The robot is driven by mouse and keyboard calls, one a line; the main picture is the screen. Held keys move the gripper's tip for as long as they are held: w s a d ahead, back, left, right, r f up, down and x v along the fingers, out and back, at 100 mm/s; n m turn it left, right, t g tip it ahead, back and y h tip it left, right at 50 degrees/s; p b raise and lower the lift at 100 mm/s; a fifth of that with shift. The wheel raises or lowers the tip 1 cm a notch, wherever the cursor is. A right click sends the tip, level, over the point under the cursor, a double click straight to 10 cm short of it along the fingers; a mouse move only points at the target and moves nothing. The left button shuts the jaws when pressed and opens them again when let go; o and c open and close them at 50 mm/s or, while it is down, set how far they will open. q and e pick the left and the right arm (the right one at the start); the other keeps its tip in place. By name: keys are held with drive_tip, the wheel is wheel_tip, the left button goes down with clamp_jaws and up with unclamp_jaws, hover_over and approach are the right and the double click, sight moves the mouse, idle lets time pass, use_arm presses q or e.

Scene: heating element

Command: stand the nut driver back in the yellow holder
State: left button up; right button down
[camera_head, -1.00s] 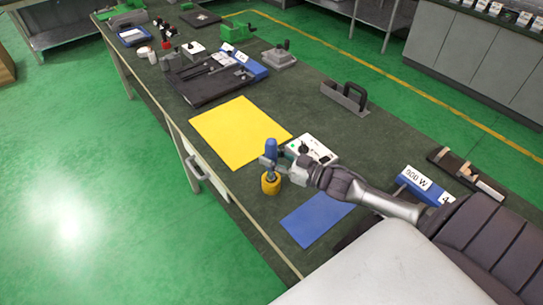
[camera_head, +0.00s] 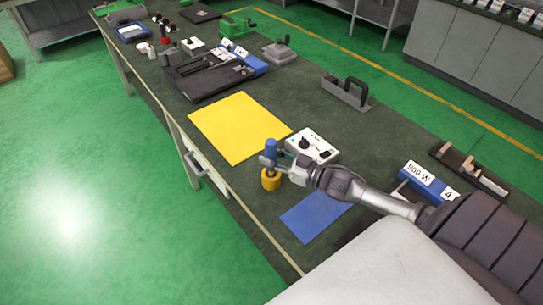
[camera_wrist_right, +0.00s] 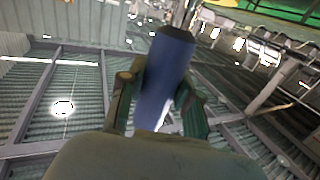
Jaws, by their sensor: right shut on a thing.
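The nut driver (camera_head: 271,147) has a blue handle and stands about upright at the yellow holder, near the bench's front edge. My right gripper (camera_head: 268,161) is shut on it, just above the holder. The yellow holder (camera_head: 270,181) is a small round block on the dark bench top. The driver's lower part is hidden, so I cannot tell how deep it sits in the holder. In the right wrist view the blue handle (camera_wrist_right: 168,75) stands between the two fingers. My left gripper is not in view.
A yellow mat (camera_head: 235,128) lies to the left and a blue mat (camera_head: 315,217) to the right. A white control box (camera_head: 311,147) stands just behind the gripper.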

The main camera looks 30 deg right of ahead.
drive_tip(key=shift+f+b, duration=0.8)
drive_tip(key=shift+f, duration=0.3)
drive_tip(key=c, duration=0.8)
unclamp_jaws()
drive_tip(key=shift+o, duration=0.4)
drive_tip(key=shift+f, duration=0.1)
drive_tip(key=shift+s, duration=0.1)
drive_tip(key=v, duration=0.7)
drive_tip(key=shift+s+d, duration=0.1)
drive_tip(key=shift+s, duration=0.05)
